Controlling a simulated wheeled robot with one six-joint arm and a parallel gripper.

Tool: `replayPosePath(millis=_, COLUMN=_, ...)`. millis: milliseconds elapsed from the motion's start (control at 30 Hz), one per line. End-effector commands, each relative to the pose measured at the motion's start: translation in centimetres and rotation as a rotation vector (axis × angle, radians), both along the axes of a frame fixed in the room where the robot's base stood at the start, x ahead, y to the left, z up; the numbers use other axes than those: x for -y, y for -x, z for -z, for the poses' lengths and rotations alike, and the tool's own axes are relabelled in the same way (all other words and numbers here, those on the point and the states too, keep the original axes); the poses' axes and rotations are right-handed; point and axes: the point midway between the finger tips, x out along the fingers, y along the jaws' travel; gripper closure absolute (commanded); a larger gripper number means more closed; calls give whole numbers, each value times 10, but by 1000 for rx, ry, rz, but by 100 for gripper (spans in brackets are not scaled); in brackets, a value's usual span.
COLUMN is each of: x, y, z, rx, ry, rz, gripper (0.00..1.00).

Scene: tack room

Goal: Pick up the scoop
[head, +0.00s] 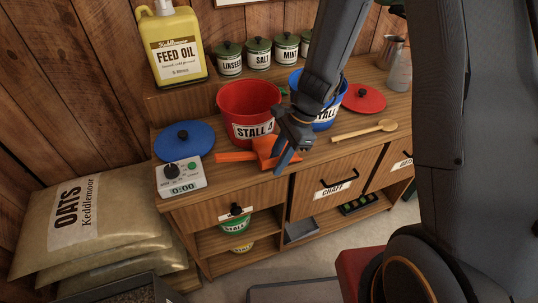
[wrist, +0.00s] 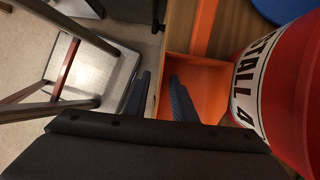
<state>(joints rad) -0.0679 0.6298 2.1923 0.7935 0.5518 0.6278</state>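The orange scoop (head: 264,148) lies on the wooden counter in front of the red STALL 4 bucket (head: 249,110), its flat handle pointing left in the head view. My gripper (head: 283,163) is over the scoop's right side, partly hiding its bowl. In the wrist view, the scoop's bowl (wrist: 200,78) lies beyond my open gripper (wrist: 160,85), with one finger seen over the bowl and the other outside its near edge. A gap shows between the fingers. I cannot tell whether either finger touches the scoop.
The red bucket stands close beside the scoop. A blue bucket (head: 325,118) stands behind my arm. A blue lid (head: 184,141), a timer (head: 181,177) and a wooden spoon (head: 365,131) lie on the counter. A CHAFF drawer (head: 334,187) is below the counter's front edge.

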Motion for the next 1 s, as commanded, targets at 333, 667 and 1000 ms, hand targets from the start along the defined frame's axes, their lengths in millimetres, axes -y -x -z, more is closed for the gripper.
replayPosePath(millis=333, x=0, y=0, z=0, rx=1, ry=0, rz=0, gripper=100)
replayPosePath(millis=667, x=0, y=0, z=-1, rx=1, ry=0, rz=0, gripper=100)
replayPosePath(millis=1000, x=1, y=4, z=-17, rx=2, ry=-1, rz=-5, gripper=100)
